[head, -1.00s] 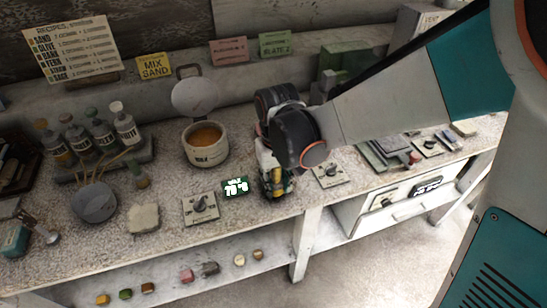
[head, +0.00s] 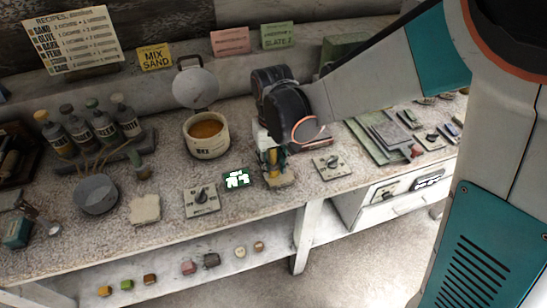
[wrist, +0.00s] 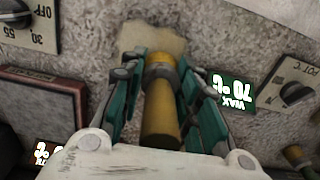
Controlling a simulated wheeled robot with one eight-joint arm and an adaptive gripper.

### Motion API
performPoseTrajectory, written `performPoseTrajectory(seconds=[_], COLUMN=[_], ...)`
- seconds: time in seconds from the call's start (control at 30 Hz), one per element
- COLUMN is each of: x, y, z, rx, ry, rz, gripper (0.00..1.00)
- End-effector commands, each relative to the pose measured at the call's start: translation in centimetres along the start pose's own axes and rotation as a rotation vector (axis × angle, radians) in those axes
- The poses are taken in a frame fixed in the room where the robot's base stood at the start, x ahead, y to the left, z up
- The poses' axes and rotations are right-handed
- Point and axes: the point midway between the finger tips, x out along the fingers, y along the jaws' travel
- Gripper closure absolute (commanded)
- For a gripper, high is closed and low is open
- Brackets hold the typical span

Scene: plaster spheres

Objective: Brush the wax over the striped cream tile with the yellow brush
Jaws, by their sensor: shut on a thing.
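My gripper (head: 270,158) is at the front of the stone bench, right of the wax pot. In the wrist view, my gripper (wrist: 160,78) is shut on the yellow brush (wrist: 160,115), with its handle between the green fingers. A tan, ragged-edged patch (wrist: 150,38) shows beyond the handle; I cannot tell whether it is bristles or the tile. In the head view, a similar tan patch (head: 283,181) shows under the gripper. I cannot make out the striped cream tile for certain. The white pot of amber wax (head: 207,130) stands open, its lid raised.
A green 70-degree wax display (head: 237,179) and a dial plate (head: 202,200) lie left of the gripper; another dial plate (head: 327,166) lies right. A grey bowl (head: 96,195) and several bottles (head: 90,125) stand at left. Small coloured blocks (head: 188,267) sit on the lower shelf.

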Motion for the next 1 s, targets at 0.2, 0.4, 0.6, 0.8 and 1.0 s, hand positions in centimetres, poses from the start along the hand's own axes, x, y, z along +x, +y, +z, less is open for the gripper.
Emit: performPoseTrajectory(seconds=[0.2,0.4,0.6,0.8,1.0], x=[-0.1,-0.8,-1.5,-1.4,-1.1], y=[0.0,0.0,-0.1,-0.1,-0.1], z=[0.1,0.9,1.9,1.9,1.9], rx=[0.000,0.000,0.000,0.000,0.000], ry=[0.000,0.000,0.000,0.000,0.000], rz=[0.000,0.000,0.000,0.000,0.000], gripper=[0.94,0.94,0.94,0.94,0.94])
